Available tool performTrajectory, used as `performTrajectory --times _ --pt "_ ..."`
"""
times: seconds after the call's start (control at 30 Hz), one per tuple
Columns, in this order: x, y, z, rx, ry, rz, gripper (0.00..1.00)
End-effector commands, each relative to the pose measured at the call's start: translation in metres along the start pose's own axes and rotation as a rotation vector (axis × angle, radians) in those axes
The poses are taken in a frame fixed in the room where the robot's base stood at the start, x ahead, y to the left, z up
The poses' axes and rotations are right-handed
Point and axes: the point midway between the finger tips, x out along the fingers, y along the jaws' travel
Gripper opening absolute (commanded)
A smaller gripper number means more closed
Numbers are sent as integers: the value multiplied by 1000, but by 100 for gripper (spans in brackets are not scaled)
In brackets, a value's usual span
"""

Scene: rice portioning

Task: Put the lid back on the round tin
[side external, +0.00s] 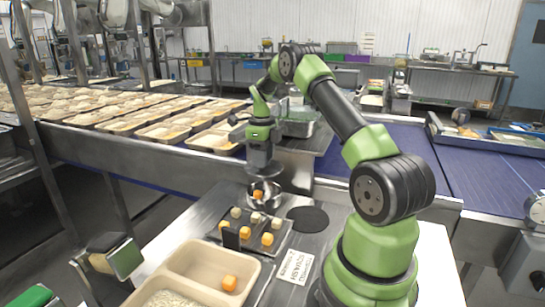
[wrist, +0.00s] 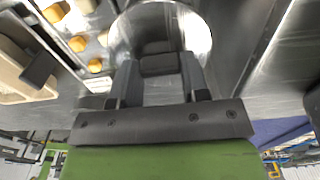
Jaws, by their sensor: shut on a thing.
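My gripper (side external: 262,172) points down over the round metal tin (side external: 267,203), left of my base. In the wrist view my gripper (wrist: 158,75) has its dark fingers closed around a dark block, which looks like the knob of the lid. The shiny round lid (wrist: 192,32) shows beyond the fingers. An orange patch shows at the tin in the side view; I cannot tell whether it is a cube or a reflection. The lid is close above or at the tin; whether they touch is unclear.
A flat black disc (side external: 308,219) lies bare right of the tin. A dark tray (side external: 277,252) with several orange and pale cubes stands in front. A beige compartment tray (side external: 202,262) holds rice and an orange cube. A printed label (side external: 296,267) lies beside it. A conveyor runs behind.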

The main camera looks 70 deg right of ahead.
Motion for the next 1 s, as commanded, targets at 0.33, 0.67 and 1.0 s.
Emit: performTrajectory --times 0.33,0.67,1.0 --pt "33 0 0 0 2 1 18" --pt "57 0 1 0 -1 0 18" --pt "60 0 1 0 -1 0 18"
